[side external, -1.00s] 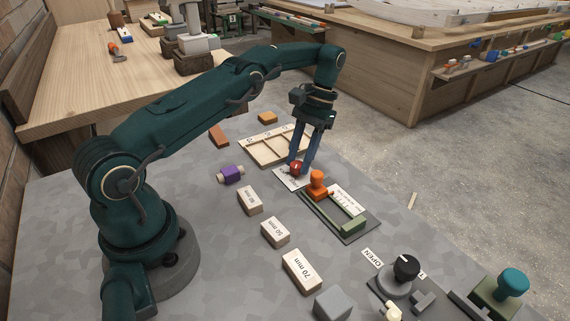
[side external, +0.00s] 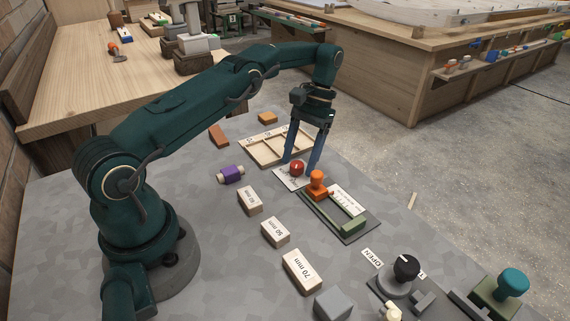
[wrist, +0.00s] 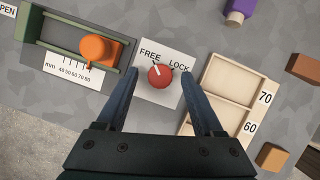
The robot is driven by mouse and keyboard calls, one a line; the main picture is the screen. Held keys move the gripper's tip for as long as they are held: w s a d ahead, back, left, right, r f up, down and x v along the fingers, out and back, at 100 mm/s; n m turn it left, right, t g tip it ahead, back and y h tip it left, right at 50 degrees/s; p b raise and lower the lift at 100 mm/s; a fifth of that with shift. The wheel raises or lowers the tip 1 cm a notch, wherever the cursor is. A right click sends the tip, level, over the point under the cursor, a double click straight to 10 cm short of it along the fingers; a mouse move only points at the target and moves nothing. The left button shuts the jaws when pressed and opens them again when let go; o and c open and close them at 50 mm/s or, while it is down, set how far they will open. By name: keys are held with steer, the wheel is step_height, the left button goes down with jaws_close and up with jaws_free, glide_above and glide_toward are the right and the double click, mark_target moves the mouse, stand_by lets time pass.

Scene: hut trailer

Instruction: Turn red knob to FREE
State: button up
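The red knob (wrist: 160,77) sits on a white plate (wrist: 148,92) printed FREE and LOCK. Its white pointer line slants up and left in the wrist view, toward the FREE label (wrist: 150,55) and away from the LOCK label (wrist: 179,66). In the side external view the red knob (side external: 297,168) shows between my fingers. My gripper (wrist: 160,74) is open, with one finger on each side of the knob and a clear gap to it on both sides. The fingertips are low, around the knob's level or a little above; the exact height is unclear.
An orange knob (side external: 317,180) on a green slide frame (side external: 352,226) stands close by. A wooden tray (side external: 247,148) lies behind the plate. Marked blocks, including the 70 mm block (side external: 302,270), and a purple piece (side external: 231,174) lie nearer my base. A black knob (side external: 406,267) stands front right.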

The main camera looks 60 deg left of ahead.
steer(key=m, duration=0.1)
steer(key=m+y, duration=0.1)
steer(key=m, duration=0.1)
steer(key=shift+d+m, duration=0.2)
steer(key=shift+m, duration=0.1)
steer(key=m+y, duration=0.2)
steer(key=m, duration=0.3)
steer(key=shift+d, duration=0.15)
steer(key=m+y, duration=0.1)
steer(key=m, duration=0.1)
steer(key=m+t, duration=0.1)
steer(key=m, duration=0.1)
steer(key=shift+s+d+m+y, duration=0.1)
steer(key=shift+s+m+y, duration=0.1)
steer(key=shift+m+y, duration=0.2)
steer(key=m+t, duration=0.1)
steer(key=m, duration=0.1)
steer(key=m+t, duration=0.1)
steer(key=m, duration=0.2)
steer(key=shift+s+d+r+y, duration=0.1)
steer(key=shift+y, duration=0.3)
step_height(320, 180, up, 15)
steer(key=s+d+n+t, duration=0.2)
steer(key=d+t, duration=0.1)
steer(key=s+d+n+t+h, duration=0.3)
steer(key=s+n, duration=0.7)
steer(key=s, duration=0.4)
steer(key=shift+d+r+t+h, duration=0.4)
steer(key=shift+d+h, duration=0.1)
steer(key=shift+d, duration=0.5)
